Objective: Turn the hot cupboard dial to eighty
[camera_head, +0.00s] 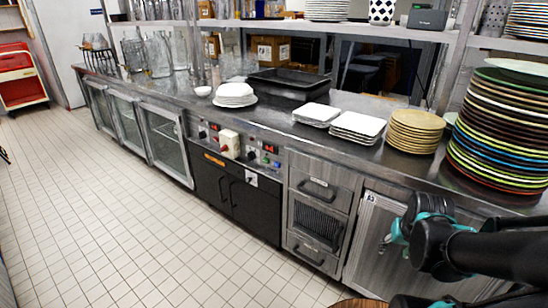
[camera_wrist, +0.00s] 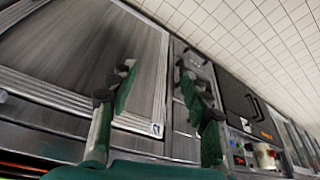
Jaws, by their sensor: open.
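The hot cupboard (camera_head: 240,192) has black doors and stands under the steel counter, in the middle of the head view. Its control panel (camera_head: 264,148) runs above the doors, with small dark dials, red lit displays and a cream switch box (camera_head: 230,143) with a red knob. The dial markings are too small to read. The panel also shows small at the lower right of the wrist view (camera_wrist: 248,152). My gripper (camera_wrist: 155,72) is open and empty, its two fingers spread before a steel door, apart from the panel. In the head view my arm is at the lower right.
Steel drawers (camera_head: 318,205) and a steel door (camera_head: 385,240) lie right of the cupboard. The counter holds tall coloured plate stacks (camera_head: 500,130), tan plates (camera_head: 415,132), white plates (camera_head: 357,127) and a black tray (camera_head: 288,82). The tiled floor (camera_head: 110,220) in front is clear.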

